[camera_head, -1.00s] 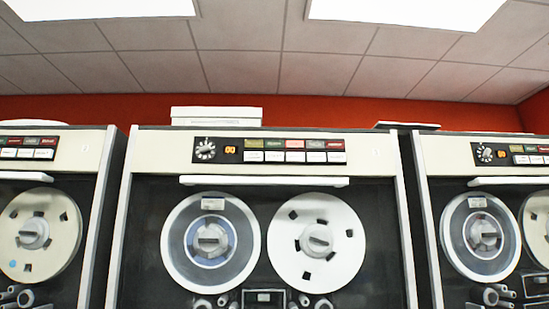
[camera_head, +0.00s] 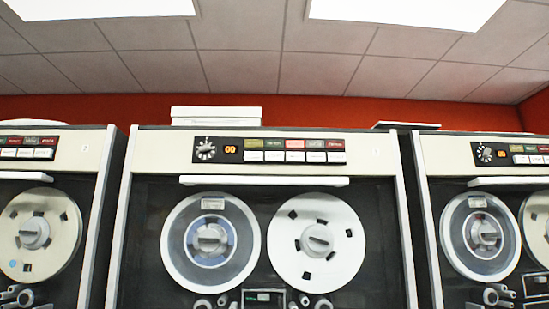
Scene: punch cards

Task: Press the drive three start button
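A tape drive (camera_head: 365,160) stands straight ahead, with a black control panel (camera_head: 270,161) near its top. The panel has a round dial (camera_head: 205,149), an orange lit display (camera_head: 231,150), a row of coloured labelled lamps (camera_head: 295,143) and a row of white buttons (camera_head: 295,156) below them. The lettering is too small to read, so I cannot tell which one is start. Parts of other drives show at the left (camera_head: 72,145) and right (camera_head: 440,158) with similar panels. I cannot tell which is drive three. Neither gripper is in view.
A white handle bar (camera_head: 264,181) crosses the middle drive below the panel. Two tape reels (camera_head: 210,265) (camera_head: 340,265) sit under it. A white box (camera_head: 216,113) and a flat item (camera_head: 406,126) lie on top. Nothing blocks the panel.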

